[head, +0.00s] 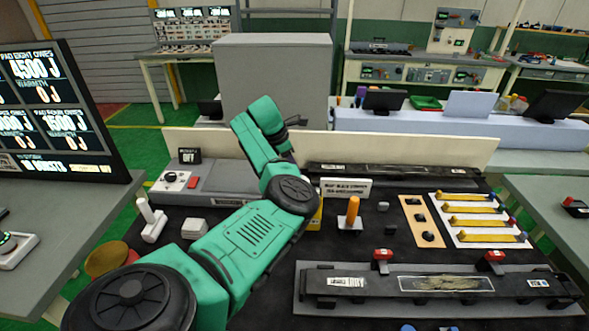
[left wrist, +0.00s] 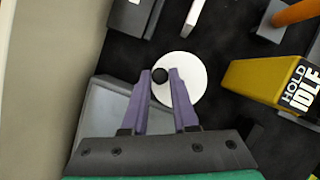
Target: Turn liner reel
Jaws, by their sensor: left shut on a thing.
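A white disc (left wrist: 188,78), which looks like the liner reel, lies on the dark surface in the left wrist view. A round black knob (left wrist: 160,75) stands off-centre on it. My left gripper (left wrist: 161,78) has its two purple fingers around this knob, one on each side, shut on it. In the head view my green left arm reaches in from the lower left and hides the reel and the gripper's fingertips. My right gripper is in neither view.
A yellow box marked HOLD IDLE (left wrist: 265,82) stands right of the reel. An orange upright handle (head: 352,210) is right of my arm. A long black strip fixture (head: 440,284) with red clamps (head: 381,256) lies at front right. A cream board (head: 420,148) runs behind.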

